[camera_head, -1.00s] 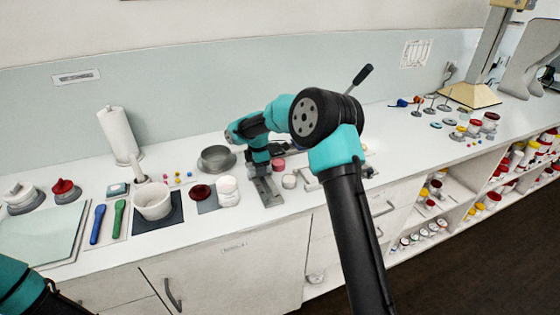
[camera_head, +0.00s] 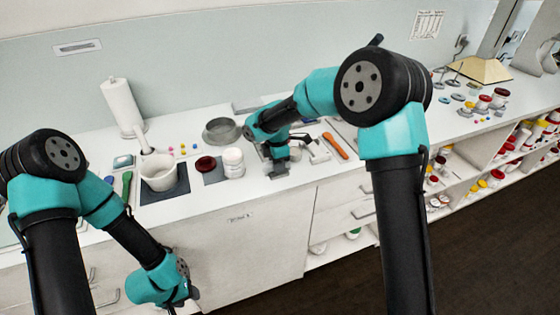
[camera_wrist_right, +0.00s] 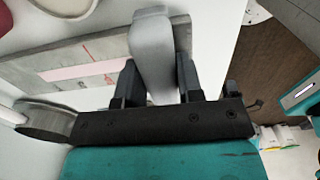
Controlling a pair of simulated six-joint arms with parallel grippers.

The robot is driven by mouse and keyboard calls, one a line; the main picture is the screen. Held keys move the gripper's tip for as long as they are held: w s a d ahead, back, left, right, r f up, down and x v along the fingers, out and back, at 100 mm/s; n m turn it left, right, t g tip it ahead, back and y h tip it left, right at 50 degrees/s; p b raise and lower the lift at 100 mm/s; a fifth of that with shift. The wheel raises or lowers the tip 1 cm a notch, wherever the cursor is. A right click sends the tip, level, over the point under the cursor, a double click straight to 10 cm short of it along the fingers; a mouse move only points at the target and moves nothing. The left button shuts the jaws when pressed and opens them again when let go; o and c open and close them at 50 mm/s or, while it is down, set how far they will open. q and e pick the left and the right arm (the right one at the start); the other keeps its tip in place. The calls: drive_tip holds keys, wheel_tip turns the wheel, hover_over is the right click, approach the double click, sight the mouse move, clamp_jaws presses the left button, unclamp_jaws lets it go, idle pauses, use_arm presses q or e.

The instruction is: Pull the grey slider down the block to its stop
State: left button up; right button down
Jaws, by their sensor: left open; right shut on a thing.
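The grey slider (camera_wrist_right: 152,48) stands between the two fingers of my right gripper (camera_wrist_right: 158,82) in the right wrist view. The gripper is shut on it. The grey block (camera_wrist_right: 98,52) with a pink strip along it lies under the slider and extends to the left in that view. In the head view my right gripper (camera_head: 278,165) is low over the counter near its front edge and hides most of the block. My left gripper (camera_head: 183,295) is open and empty at the bottom of the head view, in front of the cabinets and away from the block.
A white jar (camera_head: 233,163) and a dark red lid (camera_head: 205,164) stand left of my right gripper. A grey round dish (camera_head: 221,131) is behind them. A white mortar (camera_head: 159,172) is further left. An orange-handled tool (camera_head: 335,146) lies to the right.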

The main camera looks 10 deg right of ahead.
drive_tip(key=shift+s, duration=0.2)
drive_tip(key=c, duration=0.8)
unclamp_jaws()
drive_tip(key=shift+o, duration=0.2)
wheel_tip(320, 180, up, 17)
drive_tip(key=shift+r, duration=0.2)
